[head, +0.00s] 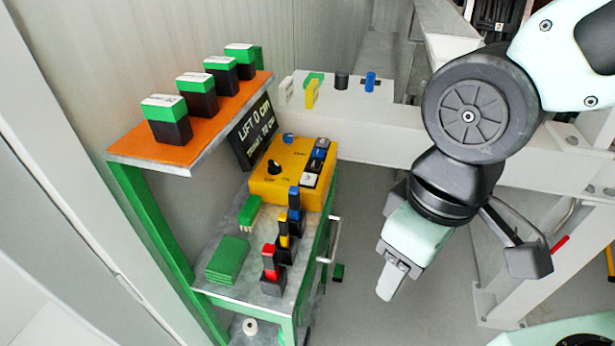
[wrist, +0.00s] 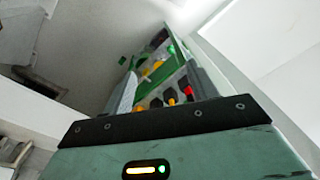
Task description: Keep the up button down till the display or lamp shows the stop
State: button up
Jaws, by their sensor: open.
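The yellow control box (head: 285,186) sits on the green cart's upper shelf. It has a black knob (head: 274,167) and a row of dark, blue and white buttons (head: 316,165) along its right side. The labels are too small to tell which is the up button. The dark display (head: 252,133) behind it reads "LIFT 0 cm", with a smaller second line ending in "70 cm". My gripper (head: 392,279) hangs to the right of the cart, apart from the box and pointing down. In the wrist view its fingers (wrist: 162,80) are apart, with the cart beyond them.
An orange shelf (head: 200,123) with several green-and-black blocks stands above left. A cart handle (head: 334,240) juts out between cart and gripper. A white beam runs behind.

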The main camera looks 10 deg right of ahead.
grip_shut()
dwell(1.9)
